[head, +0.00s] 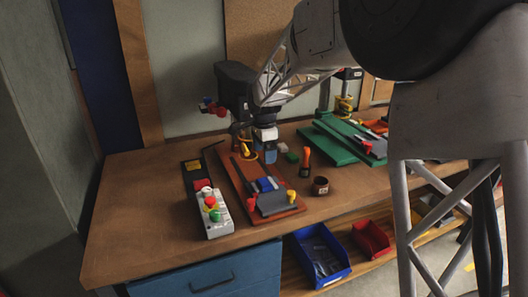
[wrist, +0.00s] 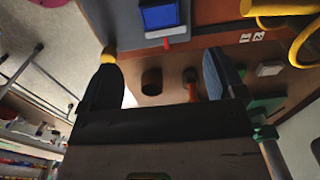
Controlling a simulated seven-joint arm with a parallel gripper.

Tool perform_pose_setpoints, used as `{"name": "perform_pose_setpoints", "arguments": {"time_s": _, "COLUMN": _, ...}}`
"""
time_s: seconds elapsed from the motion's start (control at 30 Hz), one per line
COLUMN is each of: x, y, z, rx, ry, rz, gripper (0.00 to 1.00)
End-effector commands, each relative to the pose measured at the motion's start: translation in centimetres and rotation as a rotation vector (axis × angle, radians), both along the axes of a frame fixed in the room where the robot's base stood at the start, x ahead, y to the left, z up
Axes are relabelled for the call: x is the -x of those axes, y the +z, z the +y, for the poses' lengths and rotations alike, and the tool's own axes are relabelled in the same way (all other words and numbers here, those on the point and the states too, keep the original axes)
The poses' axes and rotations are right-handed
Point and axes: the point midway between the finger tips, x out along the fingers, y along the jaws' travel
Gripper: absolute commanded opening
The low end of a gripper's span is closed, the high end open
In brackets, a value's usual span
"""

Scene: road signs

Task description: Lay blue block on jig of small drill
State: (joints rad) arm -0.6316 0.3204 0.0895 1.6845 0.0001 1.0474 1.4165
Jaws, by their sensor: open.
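The blue block (head: 267,184) lies on the grey jig (head: 277,203) of the drill with the orange-red base (head: 233,184). It also shows at the top of the wrist view (wrist: 160,17), beside a short red pin. My gripper (head: 265,157) is open and empty, near this drill's column and above and behind the block, apart from it. In the wrist view the two dark fingers (wrist: 160,72) stand wide apart with nothing between them. The second drill stands on a green base (head: 328,141), partly hidden by my arm. I cannot tell which drill is the small one.
A grey control box (head: 213,222) with coloured buttons stands left of the orange-red base. A brown cup (head: 320,186) and an orange-handled tool (head: 305,160) stand to its right. A blue bin (head: 320,256) and a red bin (head: 372,239) sit below. The bench's left end is clear.

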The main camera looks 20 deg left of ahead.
Motion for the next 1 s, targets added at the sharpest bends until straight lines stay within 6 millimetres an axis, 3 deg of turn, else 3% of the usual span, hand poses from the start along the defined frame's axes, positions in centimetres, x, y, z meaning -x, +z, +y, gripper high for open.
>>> {"name": "perform_pose_setpoints", "arguments": {"time_s": 0.47, "x": 0.0, "y": 0.0, "z": -0.1, "rx": 0.0, "ry": 0.0, "rz": 0.0, "gripper": 0.89}}
{"name": "perform_pose_setpoints", "arguments": {"time_s": 0.63, "x": 0.1, "y": 0.6, "z": -1.2, "rx": -0.003, "ry": 0.01, "rz": -0.004, "gripper": 0.89}}
{"name": "perform_pose_setpoints", "arguments": {"time_s": 0.77, "x": 0.5, "y": 1.6, "z": -3.3, "rx": -0.006, "ry": 0.03, "rz": -0.01, "gripper": 0.89}}
{"name": "perform_pose_setpoints", "arguments": {"time_s": 1.0, "x": 2.0, "y": 4.4, "z": -10.0, "rx": -0.016, "ry": 0.097, "rz": -0.031, "gripper": 0.89}}
